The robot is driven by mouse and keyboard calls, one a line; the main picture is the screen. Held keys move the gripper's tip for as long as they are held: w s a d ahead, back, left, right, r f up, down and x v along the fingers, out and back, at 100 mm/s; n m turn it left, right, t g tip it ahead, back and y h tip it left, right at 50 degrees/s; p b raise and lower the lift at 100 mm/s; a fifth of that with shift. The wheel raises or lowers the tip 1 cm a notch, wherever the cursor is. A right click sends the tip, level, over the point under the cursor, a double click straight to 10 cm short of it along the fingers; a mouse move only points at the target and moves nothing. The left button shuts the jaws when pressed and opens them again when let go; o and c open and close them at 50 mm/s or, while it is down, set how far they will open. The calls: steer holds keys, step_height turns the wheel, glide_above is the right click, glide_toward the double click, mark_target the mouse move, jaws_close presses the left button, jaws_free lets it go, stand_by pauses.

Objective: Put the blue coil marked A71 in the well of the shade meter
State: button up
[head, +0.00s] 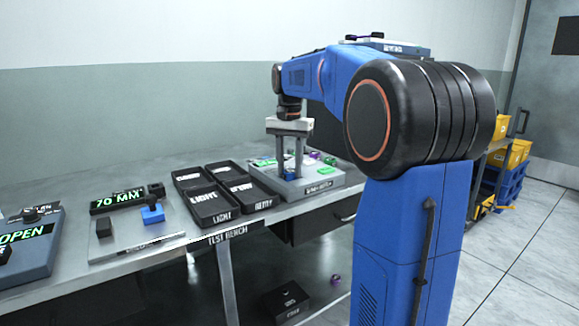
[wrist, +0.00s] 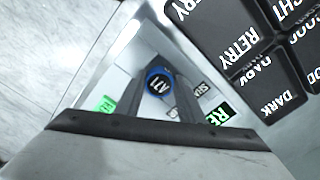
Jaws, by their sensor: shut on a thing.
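The blue coil marked A71 (wrist: 157,84) sits between the fingertips of my gripper (wrist: 158,90), label facing the wrist camera. In the head view the blue coil (head: 290,177) is low between the fingers of my gripper (head: 290,174), which point straight down. My gripper is shut on it. The coil is at the top face of the pale grey shade meter (head: 333,181), which has green lit displays; part of its label shows in the wrist view. The well is hidden beneath the coil and fingers, so I cannot tell whether the coil is seated in it.
Several black labelled trays (head: 211,222) stand left of the meter. Farther left are a plate with a blue clamp (head: 152,214) and a box reading OPEN (head: 27,238). Small purple and green items (head: 316,155) lie behind the gripper. A black bin (head: 285,303) is under the bench.

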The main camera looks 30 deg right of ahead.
mark_target(289, 171)
steer(key=o, duration=1)
steer(key=shift+o, duration=0.2)
step_height(289, 171, up, 12)
steer(key=s+a+f+n+t, duration=0.1)
steer(key=s+a+f+n, duration=0.2)
steer(key=s+f, duration=0.7)
steer(key=s+a+f+n+t, duration=0.2)
steer(key=s+a+f+n, duration=0.2)
steer(key=s+a+f, duration=0.3)
steer(key=s+a+f+n+t, duration=0.1)
steer(key=s+a+f+n, duration=0.2)
steer(key=s+f, duration=1)
steer(key=a, duration=0.2)
steer(key=shift+a+n+t, duration=0.3)
steer(key=shift+n+t, duration=0.1)
steer(key=shift+r, duration=0.1)
